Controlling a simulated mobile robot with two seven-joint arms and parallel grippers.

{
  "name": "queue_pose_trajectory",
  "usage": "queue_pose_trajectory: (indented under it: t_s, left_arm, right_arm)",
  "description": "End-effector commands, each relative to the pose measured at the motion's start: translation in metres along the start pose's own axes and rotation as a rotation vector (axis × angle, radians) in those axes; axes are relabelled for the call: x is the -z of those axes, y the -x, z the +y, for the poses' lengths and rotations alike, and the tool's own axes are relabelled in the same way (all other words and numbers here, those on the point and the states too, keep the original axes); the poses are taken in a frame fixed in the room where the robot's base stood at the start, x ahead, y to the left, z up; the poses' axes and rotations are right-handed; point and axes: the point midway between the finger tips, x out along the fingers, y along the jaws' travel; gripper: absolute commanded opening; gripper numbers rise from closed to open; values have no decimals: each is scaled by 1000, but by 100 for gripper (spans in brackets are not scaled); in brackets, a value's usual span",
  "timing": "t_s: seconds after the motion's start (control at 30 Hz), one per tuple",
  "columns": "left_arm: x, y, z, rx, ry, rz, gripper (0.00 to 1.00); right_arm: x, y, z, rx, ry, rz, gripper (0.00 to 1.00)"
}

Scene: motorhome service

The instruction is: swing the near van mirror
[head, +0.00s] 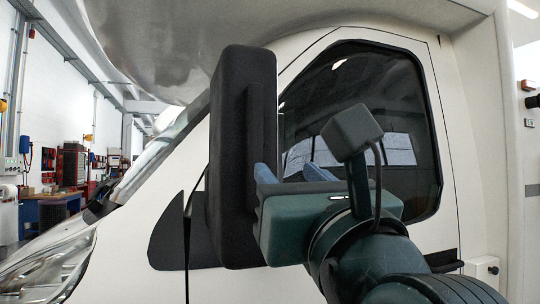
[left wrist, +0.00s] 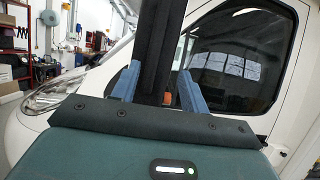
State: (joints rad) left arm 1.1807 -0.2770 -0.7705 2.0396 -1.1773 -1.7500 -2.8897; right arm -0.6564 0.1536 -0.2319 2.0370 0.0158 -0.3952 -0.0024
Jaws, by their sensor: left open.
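The near van mirror (head: 240,130) is a tall black housing standing upright beside the van's side window, on a dark triangular mount (head: 172,235). My left gripper (head: 290,174) is at the lower half of the mirror, on its right side in the head view. Its blue fingers are apart. In the left wrist view the mirror (left wrist: 158,45) stands between the two fingers of my left gripper (left wrist: 159,88), close to the left one, with a gap before the right one. I cannot tell whether either finger touches it. My right gripper is not in view.
The white van door (head: 310,50) with its dark window (head: 400,100) lies close behind my left gripper. The grey overhang (head: 170,45) bulges above. A workbench (head: 50,200) and red tool cabinet (head: 72,165) stand far left.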

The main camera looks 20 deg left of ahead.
Motion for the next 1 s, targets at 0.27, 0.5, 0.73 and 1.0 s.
queue_pose_trajectory:
  t_s: [0.27, 0.5, 0.73, 1.0]
  left_arm:
    - [-11, -19, 6, -22, -31, -10, 45]
    - [-12, -71, 6, -22, -32, -9, 45]
    - [-11, -110, 7, -20, -30, -8, 45]
    - [-10, -128, 7, -18, -29, -10, 45]
  right_arm:
    - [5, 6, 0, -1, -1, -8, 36]
    - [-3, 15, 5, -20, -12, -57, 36]
    - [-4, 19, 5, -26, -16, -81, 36]
    - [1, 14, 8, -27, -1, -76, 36]
